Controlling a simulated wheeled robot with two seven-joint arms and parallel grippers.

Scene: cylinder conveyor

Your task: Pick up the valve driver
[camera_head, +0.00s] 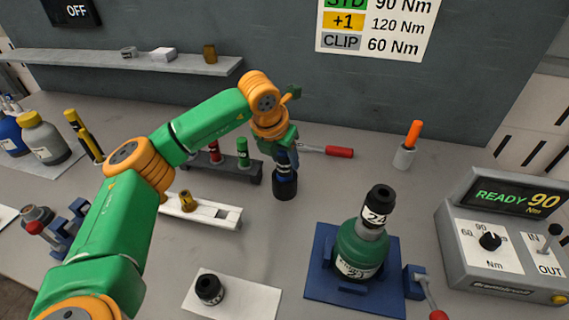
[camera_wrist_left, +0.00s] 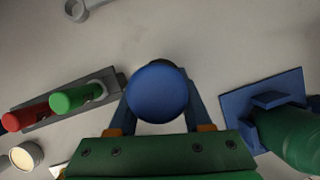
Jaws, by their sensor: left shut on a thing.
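My left gripper (camera_head: 284,147) points down and is shut on a blue-handled driver with a wide black lower end (camera_head: 285,186), which I take as the valve driver. The driver is upright, just right of the dark tool rack (camera_head: 222,168). I cannot tell whether its lower end touches the table. In the left wrist view its round blue top (camera_wrist_left: 158,92) sits between the fingers. The rack holds a red driver (camera_head: 215,154) and a green driver (camera_head: 243,153). My right gripper is not in view.
A green bottle (camera_head: 361,248) with a black cap stands on a blue clamp base (camera_head: 322,278) at front right. A control box (camera_head: 495,255) reads READY 90 Nm. A red-handled tool (camera_head: 339,152) and an orange-handled pen in a cup (camera_head: 404,157) are behind. A black cap (camera_head: 209,290) lies on white paper.

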